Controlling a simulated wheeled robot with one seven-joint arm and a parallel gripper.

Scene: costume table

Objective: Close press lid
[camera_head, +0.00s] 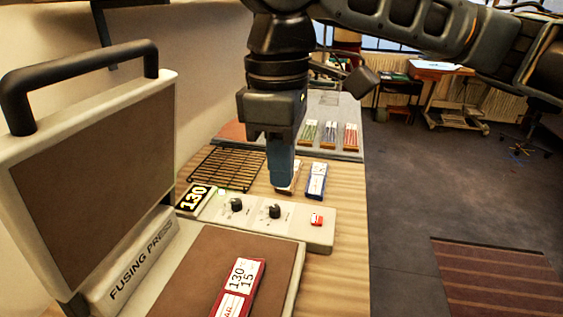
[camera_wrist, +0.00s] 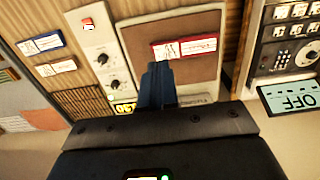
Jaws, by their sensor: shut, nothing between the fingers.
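The fusing press stands at the left in the head view. Its lid (camera_head: 95,180) is raised, nearly upright, with a black bar handle (camera_head: 80,85) along its top edge. The lower bed (camera_head: 205,265) is open and bears a red and white card (camera_head: 238,288) marked 130 and 15. The bed also shows in the wrist view (camera_wrist: 200,75); the lid is not clearly seen there. My gripper (camera_head: 281,185) is shut and empty, pointing down beyond the control panel, to the right of the lid and apart from it. In the wrist view its blue fingers (camera_wrist: 157,85) overlap the bed's edge.
A control panel (camera_head: 255,222) with two knobs and a red switch adjoins the bed. A black wire rack (camera_head: 228,168), a blue packet (camera_head: 316,181) and several small packs on a grey mat (camera_head: 345,113) lie beyond. Open floor is at the right.

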